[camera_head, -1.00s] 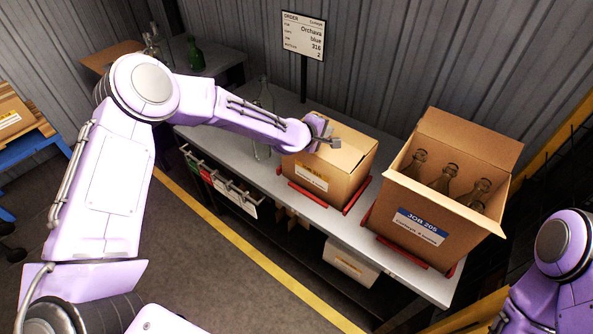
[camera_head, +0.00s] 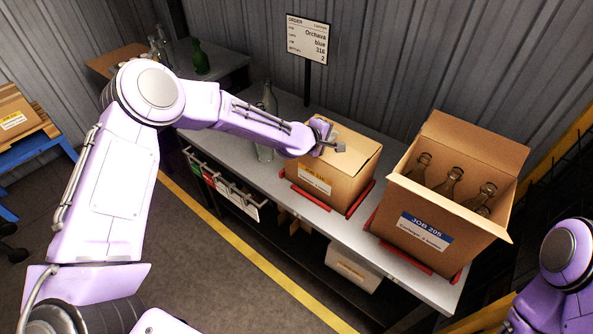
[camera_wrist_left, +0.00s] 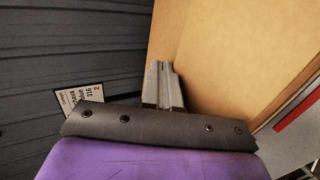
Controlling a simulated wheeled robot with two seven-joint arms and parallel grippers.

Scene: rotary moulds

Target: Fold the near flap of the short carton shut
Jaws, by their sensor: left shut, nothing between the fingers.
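The short carton (camera_head: 318,187), brown with a yellow label, stands on the bench between red rails. My left gripper (camera_head: 339,148) is at its top, shut and empty. In the left wrist view the shut fingertips (camera_wrist_left: 163,88) lie against or just above the brown cardboard (camera_wrist_left: 240,50). The top looks mostly covered by cardboard, but my gripper and wrist hide part of it, so I cannot tell how far the near flap is folded. My right arm (camera_head: 567,255) shows at the lower right; its gripper is out of view.
The tall carton (camera_head: 420,222) with a blue label stands open to the right, flaps raised, several bottles inside. A clear bottle (camera_head: 265,120) stands behind my left forearm. An order sign (camera_head: 308,40) stands at the back. Cards (camera_head: 225,185) hang along the bench's front edge.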

